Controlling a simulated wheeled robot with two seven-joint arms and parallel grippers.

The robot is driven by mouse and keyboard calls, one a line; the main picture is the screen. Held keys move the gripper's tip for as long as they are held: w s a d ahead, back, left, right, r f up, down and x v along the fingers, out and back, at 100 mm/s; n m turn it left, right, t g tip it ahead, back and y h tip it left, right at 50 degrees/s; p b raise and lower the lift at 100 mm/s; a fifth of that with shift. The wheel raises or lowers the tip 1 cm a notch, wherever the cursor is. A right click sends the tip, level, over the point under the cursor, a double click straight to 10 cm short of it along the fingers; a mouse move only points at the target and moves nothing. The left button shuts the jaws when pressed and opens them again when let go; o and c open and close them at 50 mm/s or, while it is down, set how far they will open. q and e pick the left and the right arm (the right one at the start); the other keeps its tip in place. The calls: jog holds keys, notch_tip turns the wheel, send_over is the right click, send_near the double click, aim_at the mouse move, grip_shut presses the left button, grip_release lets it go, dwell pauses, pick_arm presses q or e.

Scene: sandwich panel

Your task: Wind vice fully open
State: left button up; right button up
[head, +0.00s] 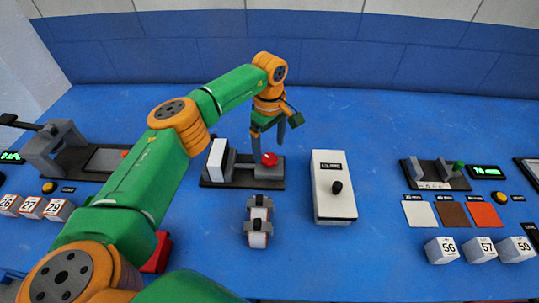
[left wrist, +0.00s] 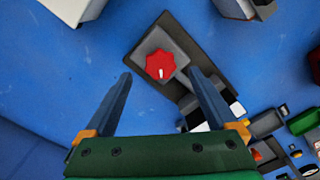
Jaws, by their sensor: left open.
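The device under my left gripper, which looks like the vice, has a dark base (head: 238,184), a pale block (head: 217,156) at its left end and a red knob (head: 269,159) on a grey block at its right. My left gripper (head: 268,138) is open and points down over the knob. In the left wrist view the red lobed knob (left wrist: 160,66), with a white mark, shows between and slightly beyond the two spread fingers (left wrist: 161,76). I cannot tell whether they touch it. The right finger hides part of the vice body. My right gripper is not in view.
A white box with a black knob (head: 333,187) stands right of the vice. A small grey-and-white fixture (head: 258,222) lies in front. At right are a green-knobbed fixture (head: 458,167), colour swatches and numbered cubes (head: 441,250). A grey press-like device (head: 55,150) stands at left.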

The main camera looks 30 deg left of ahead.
aim_at(269, 158)
pick_arm(q)
jog(key=shift+f, duration=1.8)
jog(key=c, duration=1.4)
jog(key=shift+o, duration=0.2)
